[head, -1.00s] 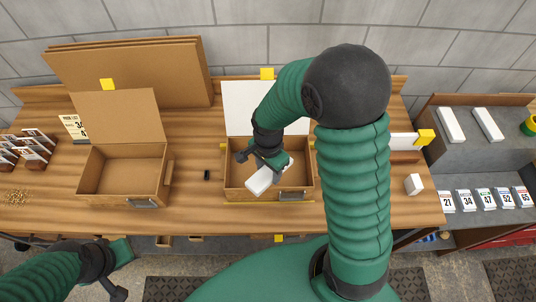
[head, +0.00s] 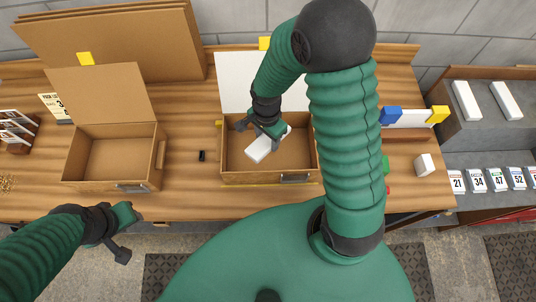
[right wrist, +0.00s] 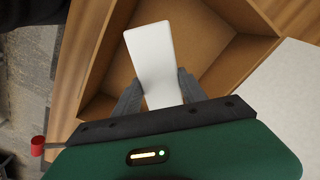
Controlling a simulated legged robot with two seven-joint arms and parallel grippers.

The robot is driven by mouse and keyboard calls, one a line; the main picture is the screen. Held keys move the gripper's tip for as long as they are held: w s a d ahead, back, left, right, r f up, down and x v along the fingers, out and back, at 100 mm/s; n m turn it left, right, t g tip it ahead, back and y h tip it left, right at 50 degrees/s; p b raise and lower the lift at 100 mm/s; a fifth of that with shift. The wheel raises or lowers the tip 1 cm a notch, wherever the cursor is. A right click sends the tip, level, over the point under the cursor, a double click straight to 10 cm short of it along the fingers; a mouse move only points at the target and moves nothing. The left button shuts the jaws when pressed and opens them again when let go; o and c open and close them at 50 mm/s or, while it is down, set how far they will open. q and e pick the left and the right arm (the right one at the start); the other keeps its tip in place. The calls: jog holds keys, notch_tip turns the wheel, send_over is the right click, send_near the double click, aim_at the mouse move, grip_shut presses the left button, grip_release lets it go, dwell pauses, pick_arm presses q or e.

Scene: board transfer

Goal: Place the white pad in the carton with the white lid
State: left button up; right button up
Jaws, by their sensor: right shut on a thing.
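The white pad (head: 259,149) is held in my right gripper (head: 262,131), over the inside of the carton with the white lid (head: 236,178). That carton is open and its white lid (head: 236,82) stands up at the back. In the right wrist view the pad (right wrist: 152,55) sits between the two dark fingers (right wrist: 155,92), with the carton's brown floor and walls (right wrist: 215,60) around it. I cannot tell whether the pad touches the floor. My left gripper (head: 127,232) is empty, low at the front edge of the table, its fingers apart.
A second open carton with a brown lid (head: 109,158) stands to the left. A small black item (head: 202,156) lies between the cartons. More white pads (head: 467,100) lie on the grey shelf at right. A white block (head: 424,165) stands at the table's right.

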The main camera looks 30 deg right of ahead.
aim_at(268, 155)
jog(key=f, duration=0.6)
jog(key=f+p, duration=0.1)
jog(key=f, duration=0.2)
jog(key=shift+d+f, duration=0.2)
jog(key=shift+d, duration=0.1)
jog(key=shift+a, duration=0.1)
jog(key=shift+a+f, duration=0.1)
jog(key=shift+f, duration=0.1)
jog(key=o, duration=1.3)
